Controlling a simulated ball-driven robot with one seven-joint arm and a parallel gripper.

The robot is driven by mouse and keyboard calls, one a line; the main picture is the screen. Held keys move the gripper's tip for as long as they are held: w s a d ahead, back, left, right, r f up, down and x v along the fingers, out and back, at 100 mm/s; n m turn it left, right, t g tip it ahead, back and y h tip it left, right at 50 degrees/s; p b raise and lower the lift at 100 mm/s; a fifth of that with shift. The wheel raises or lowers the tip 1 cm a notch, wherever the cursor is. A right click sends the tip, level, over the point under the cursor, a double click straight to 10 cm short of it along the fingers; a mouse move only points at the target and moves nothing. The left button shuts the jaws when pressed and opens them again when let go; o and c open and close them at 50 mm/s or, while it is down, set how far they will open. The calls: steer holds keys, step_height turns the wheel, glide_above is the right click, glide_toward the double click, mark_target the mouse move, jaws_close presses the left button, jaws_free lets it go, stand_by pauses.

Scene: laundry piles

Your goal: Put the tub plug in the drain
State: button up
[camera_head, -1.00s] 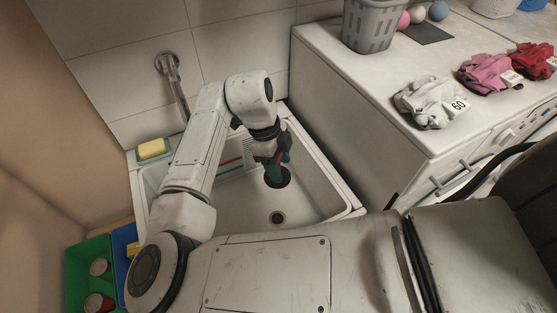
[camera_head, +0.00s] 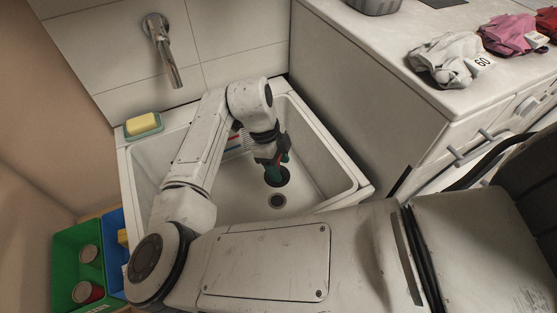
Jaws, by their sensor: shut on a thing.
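The tub plug (camera_head: 284,179), a dark round disc, is held inside the white tub (camera_head: 318,178). The drain (camera_head: 278,201), a dark hole with a pale ring, is open in the tub floor. It lies just below the plug in the picture, and the plug does not cover it. The plug's height above the floor is hard to tell. My gripper hides the top of the plug.
A metal tap (camera_head: 163,50) hangs on the tiled wall behind the tub. A yellow sponge (camera_head: 142,123) lies in a dish on the left rim. A white cabinet (camera_head: 345,110) stands close on the right. Green (camera_head: 68,250) and blue bins stand at lower left.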

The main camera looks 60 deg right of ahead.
steer(key=shift+f+b, duration=4.65)
steer(key=shift+f, duration=2.15)
steer(key=shift+f+b, duration=0.35)
steer(key=shift+f, duration=0.1)
steer(key=o, duration=1.2)
steer(key=shift+r, duration=0.1)
steer(key=v, duration=1)
steer(key=shift+w+r, duration=0.1)
steer(key=shift+r, duration=0.25)
